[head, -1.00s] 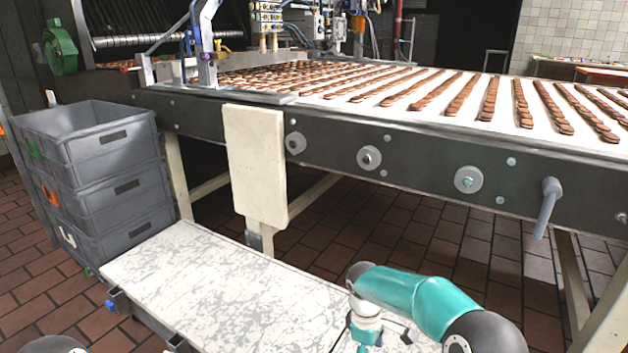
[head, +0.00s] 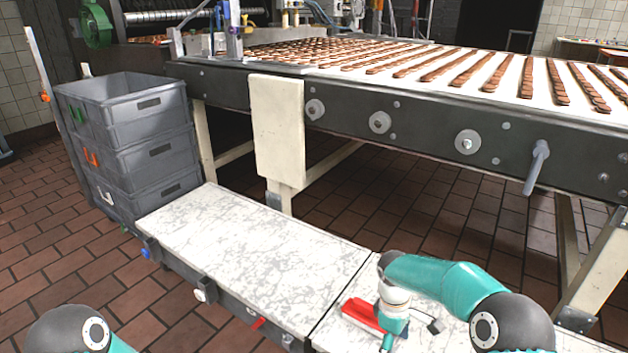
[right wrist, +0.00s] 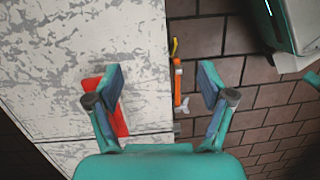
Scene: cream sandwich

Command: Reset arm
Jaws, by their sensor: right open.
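My right gripper (head: 400,330) hangs low over the right part of the marbled white table, at the end of my teal arm. In the right wrist view its two fingers (right wrist: 160,90) are spread apart with nothing between them, above the table's edge. My left arm shows only as a dark joint and a bit of teal at the bottom left of the head view. Its gripper is out of the picture.
The marbled table (head: 250,260) has a bare left part. A red object (head: 362,316) lies beside my right gripper. Grey stacked crates (head: 150,105) stand at left. A conveyor (head: 430,130) with rows of brown biscuits runs behind, its lever (head: 537,165) sticking out.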

